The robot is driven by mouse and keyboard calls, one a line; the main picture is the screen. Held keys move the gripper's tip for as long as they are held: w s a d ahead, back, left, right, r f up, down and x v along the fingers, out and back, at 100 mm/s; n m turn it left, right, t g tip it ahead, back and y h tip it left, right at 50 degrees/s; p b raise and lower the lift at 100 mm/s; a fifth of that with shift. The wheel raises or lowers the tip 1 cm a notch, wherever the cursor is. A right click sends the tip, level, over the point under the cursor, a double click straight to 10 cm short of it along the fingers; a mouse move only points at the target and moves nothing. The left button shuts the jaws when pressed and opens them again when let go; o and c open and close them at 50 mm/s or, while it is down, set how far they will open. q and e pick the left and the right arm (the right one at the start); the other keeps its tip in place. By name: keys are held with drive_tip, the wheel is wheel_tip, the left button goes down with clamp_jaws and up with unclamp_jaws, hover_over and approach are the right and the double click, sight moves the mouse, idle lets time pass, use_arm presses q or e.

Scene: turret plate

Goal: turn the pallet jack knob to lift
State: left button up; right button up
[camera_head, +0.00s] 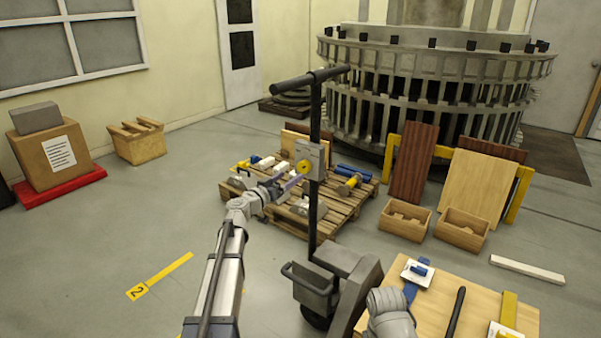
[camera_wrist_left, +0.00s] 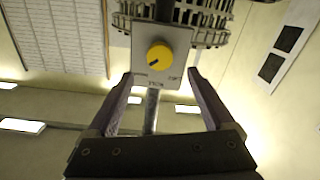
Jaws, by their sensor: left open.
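The pallet jack (camera_head: 315,120) stands upright in the middle of the head view, with a dark T-handle on a tall post. A light panel (camera_head: 318,155) on the post carries the yellow knob (camera_head: 304,167). In the left wrist view the round knob (camera_wrist_left: 159,55) shows face on, its dark mark pointing to the lower left. Small lettering on the panel (camera_wrist_left: 172,76) is too blurred to read. My left gripper (camera_head: 292,184) is just below and left of the knob. Its open fingers (camera_wrist_left: 160,74) lie either side of the panel's lower part, apart from the knob.
Behind the jack, a wooden pallet (camera_head: 345,205) holds several tools and parts. A wooden board (camera_head: 440,285) with trowels lies at the lower right. Two wooden boxes (camera_head: 405,221) stand to the right. The floor at left is mostly clear around a yellow strip (camera_head: 168,270).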

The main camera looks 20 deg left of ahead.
sight(302, 168)
use_arm(q)
drive_tip(key=x, duration=0.6)
drive_tip(key=shift+w+d, duration=0.15)
drive_tip(key=shift+w, duration=0.1)
drive_tip(key=shift+c, duration=0.3)
